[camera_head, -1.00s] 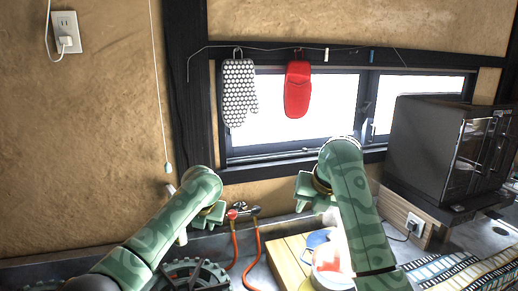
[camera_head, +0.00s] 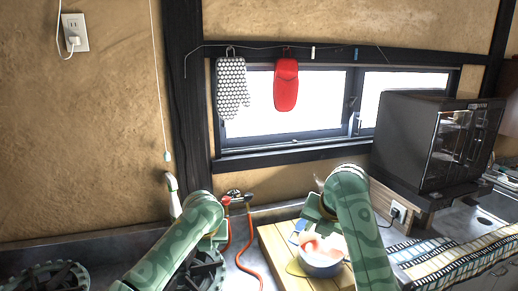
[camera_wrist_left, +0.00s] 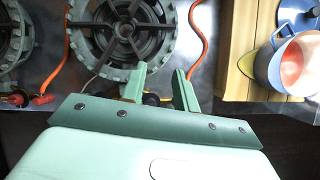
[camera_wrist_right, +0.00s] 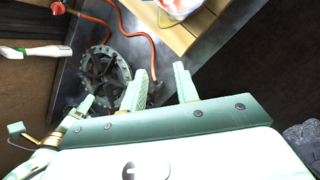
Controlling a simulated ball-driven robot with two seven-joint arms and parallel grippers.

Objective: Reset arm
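Both of my green patterned arms reach forward over the counter. My right gripper (camera_head: 318,207) hangs just behind and above a pot with reddish contents (camera_head: 322,262). In the right wrist view my right gripper (camera_wrist_right: 164,84) has its fingers apart with nothing between them. My left gripper (camera_head: 218,232) is partly hidden by its own arm, near the stove burner. In the left wrist view my left gripper (camera_wrist_left: 160,84) has its fingers apart and is empty, in front of a round burner (camera_wrist_left: 122,30).
The pot stands on a wooden board (camera_head: 277,248). An orange hose (camera_head: 240,262) runs beside the burner (camera_head: 203,272). A second burner (camera_head: 45,278) is at left. A black oven (camera_head: 425,140) stands at right. Mitts (camera_head: 286,85) hang before the window. A patterned cloth (camera_head: 450,262) lies at right.

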